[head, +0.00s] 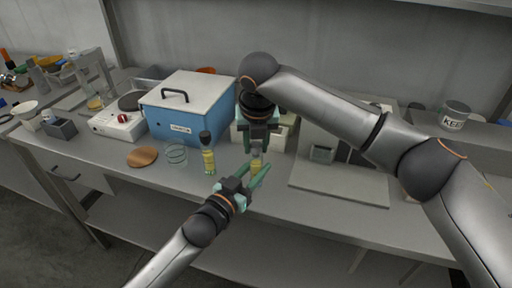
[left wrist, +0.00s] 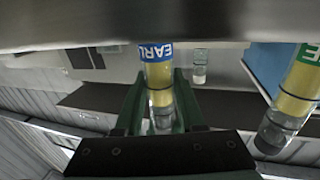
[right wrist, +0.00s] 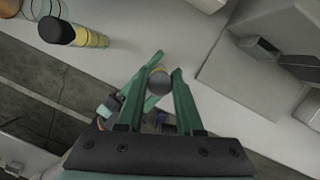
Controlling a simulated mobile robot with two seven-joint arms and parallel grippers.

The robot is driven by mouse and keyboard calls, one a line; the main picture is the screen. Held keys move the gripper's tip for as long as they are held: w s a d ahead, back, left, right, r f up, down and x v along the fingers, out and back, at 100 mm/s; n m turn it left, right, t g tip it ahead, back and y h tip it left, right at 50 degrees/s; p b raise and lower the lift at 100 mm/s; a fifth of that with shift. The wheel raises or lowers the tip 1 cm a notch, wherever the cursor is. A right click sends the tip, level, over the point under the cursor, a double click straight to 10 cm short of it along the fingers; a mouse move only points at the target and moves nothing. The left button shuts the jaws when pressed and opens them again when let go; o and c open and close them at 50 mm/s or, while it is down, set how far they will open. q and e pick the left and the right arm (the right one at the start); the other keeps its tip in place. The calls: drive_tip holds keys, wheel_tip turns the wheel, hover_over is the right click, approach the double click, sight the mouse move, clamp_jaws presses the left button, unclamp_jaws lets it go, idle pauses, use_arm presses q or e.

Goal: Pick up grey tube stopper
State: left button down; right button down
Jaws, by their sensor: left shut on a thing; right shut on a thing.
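My left gripper (head: 258,172) is shut on a tube with yellow contents (head: 256,165). In the left wrist view this tube (left wrist: 160,78) has a blue label reading "EARL" and stands between the green fingers (left wrist: 160,105). My right gripper (head: 257,146) comes down from above, its fingers shut on the round grey stopper (right wrist: 159,82) at the top of the tube. Some yellow shows right beside the stopper in the right wrist view. Whether the stopper is still seated in the tube I cannot tell.
A second yellow tube (head: 209,162) with a dark stopper (right wrist: 57,31) stands on the bench to the left. A wire coil (head: 175,154), a wooden disc (head: 142,157) and a blue box (head: 187,108) are further left. A flat grey plate (head: 338,184) lies to the right.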

wheel_tip(320, 180, up, 10)
drive_tip(key=shift+r, duration=0.1)
idle(0.4)
wheel_tip(320, 180, up, 5)
hover_over(256, 144)
idle(0.7)
use_arm(q)
drive_tip(key=shift+c, duration=2.2)
unclamp_jaws()
